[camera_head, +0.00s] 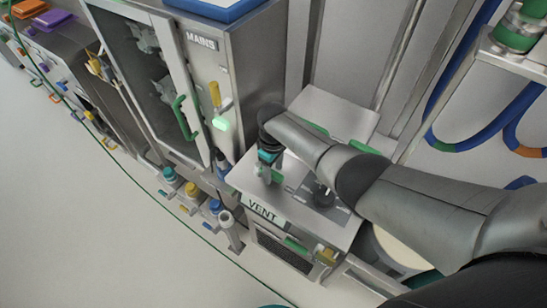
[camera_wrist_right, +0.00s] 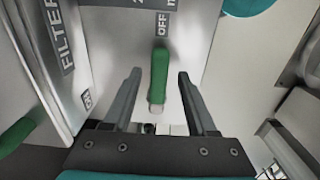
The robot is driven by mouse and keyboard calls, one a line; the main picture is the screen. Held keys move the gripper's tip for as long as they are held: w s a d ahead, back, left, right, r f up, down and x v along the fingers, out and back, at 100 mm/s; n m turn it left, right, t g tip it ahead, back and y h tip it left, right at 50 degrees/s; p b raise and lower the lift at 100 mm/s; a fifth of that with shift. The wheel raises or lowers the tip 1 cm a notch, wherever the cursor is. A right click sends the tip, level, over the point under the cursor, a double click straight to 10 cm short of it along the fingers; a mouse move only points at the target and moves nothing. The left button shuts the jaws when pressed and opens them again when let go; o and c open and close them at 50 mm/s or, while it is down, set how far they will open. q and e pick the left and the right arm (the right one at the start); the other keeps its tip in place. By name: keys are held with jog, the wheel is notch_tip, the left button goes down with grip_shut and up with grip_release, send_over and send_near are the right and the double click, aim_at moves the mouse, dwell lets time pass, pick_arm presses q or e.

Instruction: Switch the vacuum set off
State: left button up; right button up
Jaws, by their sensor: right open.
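My right gripper (camera_head: 269,176) is over the metal box top with the VENT label, at the middle of the head view. In the right wrist view its two dark fingers (camera_wrist_right: 159,74) are open. A green lever (camera_wrist_right: 159,72) with a pale end appears between them, with a gap on each side; I cannot tell how deep it lies between the fingers. The lever's far end is by an OFF label (camera_wrist_right: 163,24) on a light panel. No label names the vacuum set. My left gripper is not in view.
A MAINS cabinet (camera_head: 200,42) with a yellow lever (camera_head: 215,94) and a lit green lamp (camera_head: 222,123) stands to the left. The VENT label (camera_head: 262,210) is on the box front. A FILTER label (camera_wrist_right: 58,35) is at left in the wrist view. Open floor lies lower left.

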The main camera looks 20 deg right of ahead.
aim_at(274, 173)
notch_tip(274, 173, up, 15)
jog(key=p, duration=0.3)
dwell(0.6)
